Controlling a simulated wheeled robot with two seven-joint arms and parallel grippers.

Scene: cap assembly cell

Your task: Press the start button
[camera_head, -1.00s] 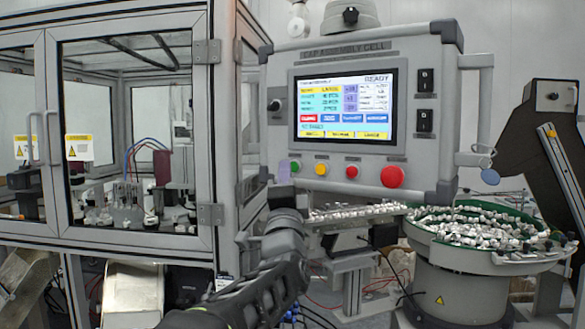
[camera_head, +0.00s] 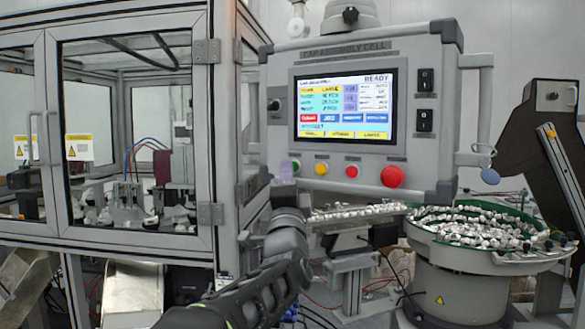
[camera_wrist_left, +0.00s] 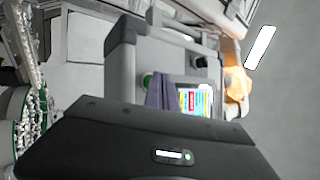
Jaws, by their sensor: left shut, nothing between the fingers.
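The green start button (camera_head: 297,167) is at the left end of the button row under the screen on the control panel (camera_head: 425,180). It also shows in the wrist view (camera_wrist_left: 147,79), beside my fingers. My left gripper (camera_head: 287,168) is shut and empty, its purple-grey fingertips raised in front of the panel's left edge. In the head view the tips overlap the left part of the green button. The wrist view shows the fingers (camera_wrist_left: 162,92) right at the button, partly in front of the screen. Whether they touch it cannot be told. My right gripper is out of view.
A yellow button (camera_head: 321,169), a small red button (camera_head: 352,171) and a larger red button (camera_head: 391,176) sit right of the green one. The lit screen (camera_head: 345,106) reads READY. A glass-doored cabinet (camera_head: 205,130) stands left, a bowl feeder (camera_head: 460,275) lower right.

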